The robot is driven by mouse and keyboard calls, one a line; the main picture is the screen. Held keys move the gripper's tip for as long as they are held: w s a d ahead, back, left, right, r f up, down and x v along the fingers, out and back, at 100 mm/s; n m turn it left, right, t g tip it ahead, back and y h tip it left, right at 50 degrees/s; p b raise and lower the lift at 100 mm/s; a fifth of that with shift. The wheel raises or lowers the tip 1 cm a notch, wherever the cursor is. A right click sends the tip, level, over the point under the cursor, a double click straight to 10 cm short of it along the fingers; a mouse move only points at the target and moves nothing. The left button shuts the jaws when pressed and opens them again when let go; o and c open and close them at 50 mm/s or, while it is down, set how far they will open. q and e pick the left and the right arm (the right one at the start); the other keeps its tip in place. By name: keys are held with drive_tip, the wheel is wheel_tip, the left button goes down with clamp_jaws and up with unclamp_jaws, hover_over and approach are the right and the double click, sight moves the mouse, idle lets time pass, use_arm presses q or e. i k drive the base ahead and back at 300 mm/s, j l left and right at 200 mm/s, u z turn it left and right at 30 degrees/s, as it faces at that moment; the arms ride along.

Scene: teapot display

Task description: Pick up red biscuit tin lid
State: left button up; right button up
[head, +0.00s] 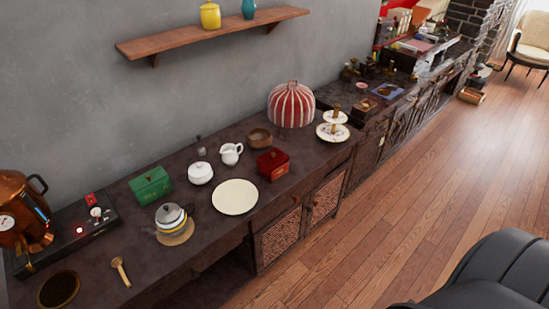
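A small red box-shaped tin (273,166) stands on the dark countertop, right of the cream plate and near the counter's front edge. Its top looks closed, with a small dark detail on it; I cannot make out where the lid meets the body. A green box-shaped tin (151,185) stands further left on the counter. Neither of my grippers shows in the head view.
Near the red tin are a cream plate (235,197), a white jug (231,153), a brown bowl (259,138) and a tiered stand (333,126). A striped cosy (291,104) stands behind. A teapot (172,217) sits left. A black chair (490,275) is at lower right; the wooden floor between is clear.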

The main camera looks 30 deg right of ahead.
sight(273, 157)
drive_tip(key=i+l+u, duration=0.1)
drive_tip(key=l, duration=0.6)
drive_tip(key=i+l+u, duration=0.1)
drive_tip(key=l, duration=0.6)
drive_tip(key=i+l, duration=0.1)
drive_tip(key=l, duration=0.65)
drive_tip(key=i+j+u, duration=0.05)
